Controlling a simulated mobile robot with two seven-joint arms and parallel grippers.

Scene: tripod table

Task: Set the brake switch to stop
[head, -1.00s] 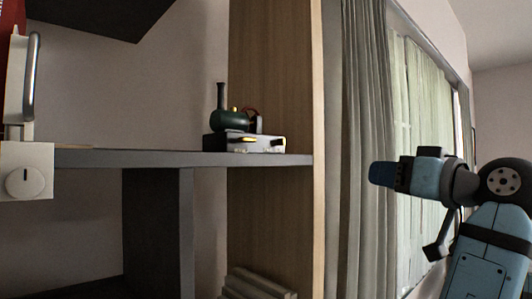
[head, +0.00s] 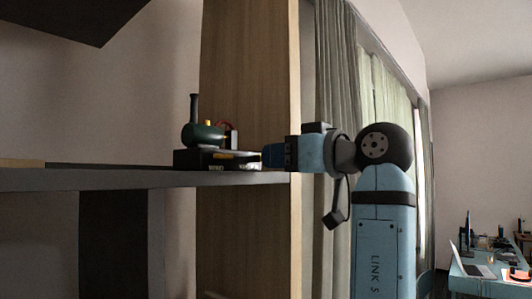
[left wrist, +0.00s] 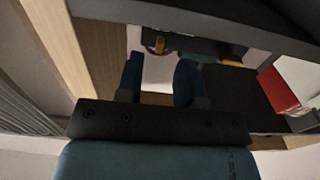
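A dark, flat box (head: 190,159) stands on the shelf near its right end, with a green toy locomotive (head: 203,135) with a tall chimney on top. A small yellow part (head: 222,155) and pale marks show on the box's upper front; I cannot tell which part is the brake switch or how it is set. My left gripper (head: 270,155) is at the box's right end, at about its height; whether it touches cannot be told. In the left wrist view its two fingers (left wrist: 159,82) stand apart with nothing held between them. My right gripper is not in view.
The grey shelf (head: 100,180) runs left from a wooden side panel (head: 245,80), which rises close behind the box and gripper. A dark upper shelf (head: 75,20) hangs at top left. A red object (left wrist: 278,90) shows at right in the left wrist view.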

